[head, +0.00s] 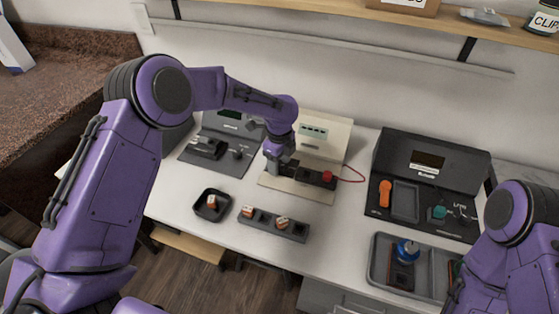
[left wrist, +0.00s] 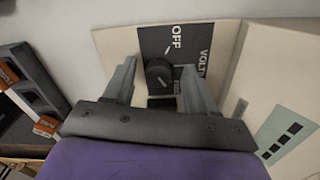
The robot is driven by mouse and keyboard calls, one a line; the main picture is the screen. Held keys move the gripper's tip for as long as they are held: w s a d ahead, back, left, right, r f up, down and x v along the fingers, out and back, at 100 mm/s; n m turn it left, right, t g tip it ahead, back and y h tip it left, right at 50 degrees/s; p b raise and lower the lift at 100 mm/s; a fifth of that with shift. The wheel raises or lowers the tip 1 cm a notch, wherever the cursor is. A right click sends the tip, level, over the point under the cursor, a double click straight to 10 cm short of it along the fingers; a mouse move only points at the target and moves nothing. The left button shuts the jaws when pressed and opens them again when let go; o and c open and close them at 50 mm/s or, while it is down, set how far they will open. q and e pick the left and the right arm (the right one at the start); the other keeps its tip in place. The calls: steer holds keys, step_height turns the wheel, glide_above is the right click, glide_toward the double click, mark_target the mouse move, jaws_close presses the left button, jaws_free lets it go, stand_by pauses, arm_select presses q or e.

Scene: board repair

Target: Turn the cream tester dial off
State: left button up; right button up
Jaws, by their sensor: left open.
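The cream tester (head: 328,132) stands at the back middle of the white table, its base plate in front of it. In the left wrist view its black dial (left wrist: 159,73) sits on a dark panel (left wrist: 176,45) with the labels OFF and VOLT. The dial's pale mark is slanted, and I cannot tell which setting it points to. My left gripper (head: 277,165) is over the tester's base; in the left wrist view its two fingers (left wrist: 158,78) are apart on either side of the dial. I cannot tell whether they touch it. In the head view the arm hides the dial. My right gripper is out of view.
Dark testers stand left (head: 226,135) and right (head: 433,160). In front are a black dish (head: 198,207), a grey block rack (head: 266,229) and a grey tray (head: 377,262).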

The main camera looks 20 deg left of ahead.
arm_select(q)
steer(key=shift+s, duration=0.15)
jaws_close()
